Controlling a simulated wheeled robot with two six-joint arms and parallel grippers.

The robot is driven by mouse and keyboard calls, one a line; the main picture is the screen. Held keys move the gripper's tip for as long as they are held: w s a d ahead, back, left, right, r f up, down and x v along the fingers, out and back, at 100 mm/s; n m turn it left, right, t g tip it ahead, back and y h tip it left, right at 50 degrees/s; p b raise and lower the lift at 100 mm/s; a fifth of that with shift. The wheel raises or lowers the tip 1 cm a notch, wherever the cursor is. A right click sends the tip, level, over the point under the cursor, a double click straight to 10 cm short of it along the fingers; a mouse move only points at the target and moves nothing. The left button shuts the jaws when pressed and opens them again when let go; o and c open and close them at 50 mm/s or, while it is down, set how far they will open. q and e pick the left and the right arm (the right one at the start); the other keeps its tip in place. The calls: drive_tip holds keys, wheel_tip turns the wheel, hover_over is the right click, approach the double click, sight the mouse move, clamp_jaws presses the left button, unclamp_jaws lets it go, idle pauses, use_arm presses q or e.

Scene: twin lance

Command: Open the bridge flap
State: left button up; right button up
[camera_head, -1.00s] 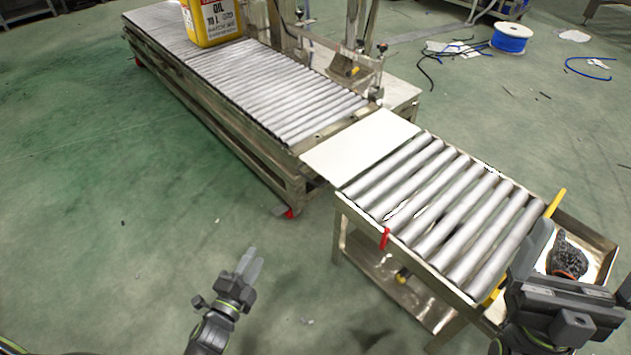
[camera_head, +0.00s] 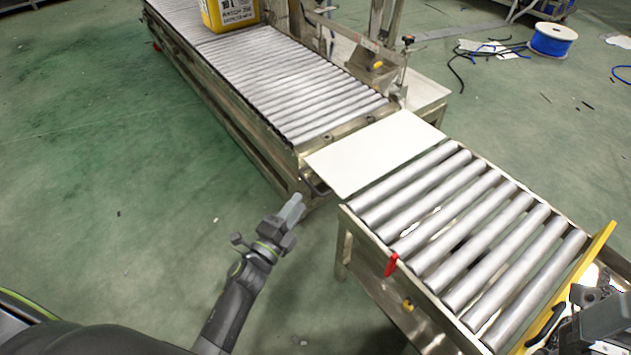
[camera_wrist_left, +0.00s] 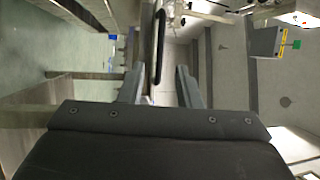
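The bridge flap is a flat white plate (camera_head: 375,152) lying level between the long roller conveyor and the short roller table. A dark handle (camera_head: 316,187) sits at its near left edge. My left gripper (camera_head: 293,207) is just below and left of this handle. In the left wrist view my left gripper (camera_wrist_left: 158,85) has its fingers apart, and the dark handle bar (camera_wrist_left: 159,45) shows ahead between them; I see no grip on it. My right gripper (camera_head: 598,315) is at the lower right by the yellow bar, partly cut off, its fingers unclear.
The long roller conveyor (camera_head: 285,85) carries a yellow oil can (camera_head: 230,12). The short roller table (camera_head: 470,235) has a red lever (camera_head: 391,264) on its near side and a yellow bar (camera_head: 572,285) at its right end. Green floor at left is clear.

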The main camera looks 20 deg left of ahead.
use_arm(q)
drive_tip(key=b+x, duration=0.1)
drive_tip(key=x, duration=0.8)
drive_tip(key=shift+b, duration=0.4)
drive_tip(key=shift+w, duration=0.15)
drive_tip(key=shift+c, duration=0.3)
drive_tip(key=c, duration=0.5)
clamp_jaws()
